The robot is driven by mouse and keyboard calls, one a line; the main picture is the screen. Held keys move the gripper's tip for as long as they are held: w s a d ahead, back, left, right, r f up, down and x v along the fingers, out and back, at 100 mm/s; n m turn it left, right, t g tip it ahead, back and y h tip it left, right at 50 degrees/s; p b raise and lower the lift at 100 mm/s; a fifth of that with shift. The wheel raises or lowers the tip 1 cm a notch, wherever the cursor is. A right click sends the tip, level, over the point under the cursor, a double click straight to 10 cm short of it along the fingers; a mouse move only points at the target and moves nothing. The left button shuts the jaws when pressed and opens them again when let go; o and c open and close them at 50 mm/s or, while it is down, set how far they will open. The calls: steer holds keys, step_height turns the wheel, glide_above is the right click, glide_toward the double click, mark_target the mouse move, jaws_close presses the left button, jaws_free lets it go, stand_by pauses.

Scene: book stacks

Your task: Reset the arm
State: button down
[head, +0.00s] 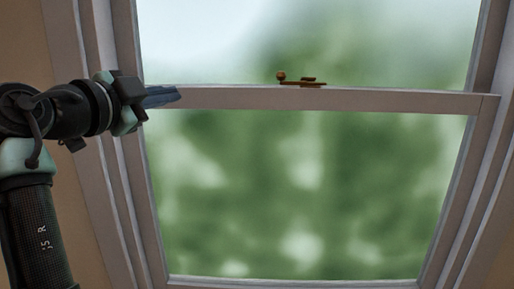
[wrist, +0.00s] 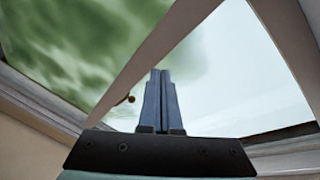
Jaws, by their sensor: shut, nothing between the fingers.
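My arm stands at the left of the head view, bent at the elbow. My gripper (head: 176,96) points right, in front of the left part of the window's middle rail. In the wrist view my gripper (wrist: 161,75) shows two blue-grey fingers side by side and closed together, with nothing between them. Whether the fingertips touch the window cannot be told.
A window with a white frame (head: 400,99) fills most of the head view, with blurred green outside. A brown latch (head: 302,83) sits on its middle rail, right of my gripper, and also shows in the wrist view (wrist: 131,99). Beige wall (head: 40,65) lies left.

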steer(key=s+d+r+n+t+y, duration=0.2)
steer(key=s+d+n, duration=0.3)
steer(key=s, duration=0.3)
steer(key=s+d+r+n+t+y, duration=0.2)
steer(key=s+d+r+n+t, duration=0.2)
steer(key=s, duration=0.4)
steer(key=s+d+r+n+t+y, duration=0.2)
steer(key=s+d+n+t, duration=0.3)
steer(key=s, duration=0.3)
steer(key=shift+s+d+r+n, duration=0.15)
steer(key=shift+d+r+n, duration=0.45)
steer(key=shift+d, duration=0.2)
